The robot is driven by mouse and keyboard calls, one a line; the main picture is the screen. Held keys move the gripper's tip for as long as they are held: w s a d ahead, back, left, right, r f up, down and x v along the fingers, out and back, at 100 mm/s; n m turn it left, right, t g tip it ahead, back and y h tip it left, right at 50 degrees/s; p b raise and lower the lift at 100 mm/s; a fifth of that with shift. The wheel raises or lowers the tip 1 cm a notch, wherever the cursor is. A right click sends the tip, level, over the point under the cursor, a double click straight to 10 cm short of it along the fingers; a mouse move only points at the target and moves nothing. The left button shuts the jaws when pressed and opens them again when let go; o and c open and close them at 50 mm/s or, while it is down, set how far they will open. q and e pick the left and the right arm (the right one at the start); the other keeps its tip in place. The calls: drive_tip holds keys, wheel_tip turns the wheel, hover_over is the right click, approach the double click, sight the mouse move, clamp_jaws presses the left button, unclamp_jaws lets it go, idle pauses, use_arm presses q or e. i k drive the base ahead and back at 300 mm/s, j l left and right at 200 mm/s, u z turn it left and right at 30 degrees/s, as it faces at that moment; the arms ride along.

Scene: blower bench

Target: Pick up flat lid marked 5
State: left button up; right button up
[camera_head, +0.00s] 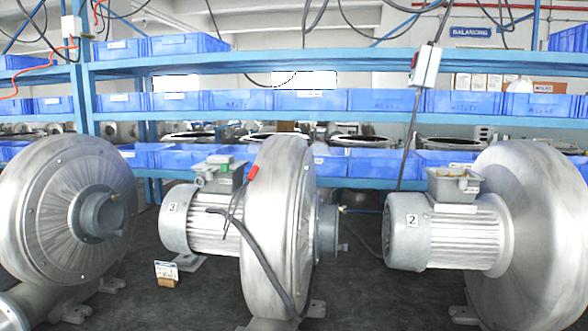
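I cannot make out a flat lid marked 5 in the head view. A blower motor (200,222) marked 3 stands in the middle, with a grey terminal box (222,178) on top that shows something green. A second motor (450,235) marked 2 stands at the right, with a grey terminal box (453,187) on top that looks open. Neither of my grippers is in view.
A large metal blower housing (45,205) fills the left, another housing (275,225) the middle and a third (535,230) the right. A small card on a stand (166,273) sits on the dark surface (370,295). Blue shelving with blue bins (320,100) stands behind.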

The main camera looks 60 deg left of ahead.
sight(213, 163)
drive_tip(key=u, duration=2.4)
drive_tip(key=j, duration=0.1)
